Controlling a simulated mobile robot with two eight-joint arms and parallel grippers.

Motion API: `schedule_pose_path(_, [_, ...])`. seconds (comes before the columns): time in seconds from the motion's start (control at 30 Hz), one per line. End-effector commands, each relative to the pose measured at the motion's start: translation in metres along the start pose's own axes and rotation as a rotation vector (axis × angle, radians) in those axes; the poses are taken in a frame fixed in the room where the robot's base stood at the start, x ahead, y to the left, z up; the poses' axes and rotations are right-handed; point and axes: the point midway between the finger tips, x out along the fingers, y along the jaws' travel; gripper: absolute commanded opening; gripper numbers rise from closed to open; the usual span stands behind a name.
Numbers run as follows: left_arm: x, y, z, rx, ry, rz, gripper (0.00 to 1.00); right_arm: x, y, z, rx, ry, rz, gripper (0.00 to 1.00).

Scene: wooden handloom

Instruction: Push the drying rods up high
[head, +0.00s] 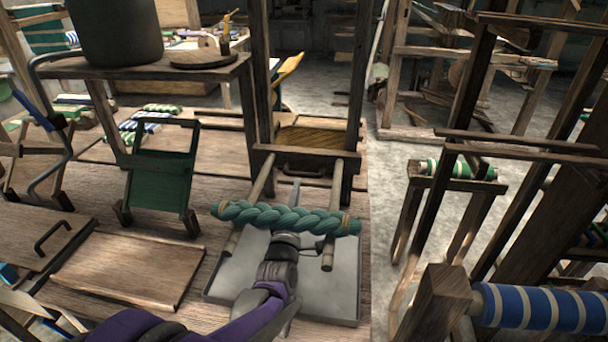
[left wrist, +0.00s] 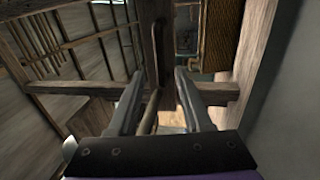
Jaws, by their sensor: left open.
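Two pale wooden drying rods, the left one (head: 259,184) and the right one (head: 328,256), stick out from a crossbar (head: 264,152) between two upright posts. A green braided skein (head: 290,217) lies across both rods. My left gripper (head: 294,186) is between the rods, with its wrist under the skein and its fingers pointing at the crossbar. In the left wrist view my left gripper (left wrist: 157,72) is open, with a rod (left wrist: 150,112) showing between its fingers. I cannot tell whether the fingers touch anything. My right gripper is not in view.
A grey metal tray (head: 338,290) lies below the rods. A roller with blue and white cloth (head: 545,308) is at the lower right. Concrete floor lies between.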

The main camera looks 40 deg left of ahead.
Motion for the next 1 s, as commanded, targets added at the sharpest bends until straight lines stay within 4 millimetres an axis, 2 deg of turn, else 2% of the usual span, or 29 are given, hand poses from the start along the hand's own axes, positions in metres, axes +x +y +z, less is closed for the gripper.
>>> schedule_pose_path(0.1, [0.026, 0.0, 0.0, 0.001, 0.0, -0.001, 0.49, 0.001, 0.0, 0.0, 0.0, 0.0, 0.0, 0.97])
schedule_pose_path(0.33, [0.061, -0.001, 0.001, 0.001, -0.001, -0.001, 0.49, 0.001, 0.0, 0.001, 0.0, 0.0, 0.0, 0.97])
schedule_pose_path(0.5, [0.073, 0.0, 0.001, 0.001, -0.001, -0.001, 0.49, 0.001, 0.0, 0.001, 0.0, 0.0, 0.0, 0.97])
schedule_pose_path(0.77, [0.074, 0.0, 0.001, 0.001, -0.001, -0.002, 0.49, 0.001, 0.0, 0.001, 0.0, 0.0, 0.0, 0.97])
schedule_pose_path(0.8, [0.074, 0.0, 0.001, 0.001, -0.001, -0.002, 0.47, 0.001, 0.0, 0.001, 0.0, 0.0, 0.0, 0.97])
schedule_pose_path(0.87, [0.074, 0.0, 0.001, 0.001, -0.001, -0.002, 0.37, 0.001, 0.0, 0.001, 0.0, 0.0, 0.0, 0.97])
schedule_pose_path(1.0, [0.074, 0.0, 0.001, 0.001, -0.001, -0.002, 0.11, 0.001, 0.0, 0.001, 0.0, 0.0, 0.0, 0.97])
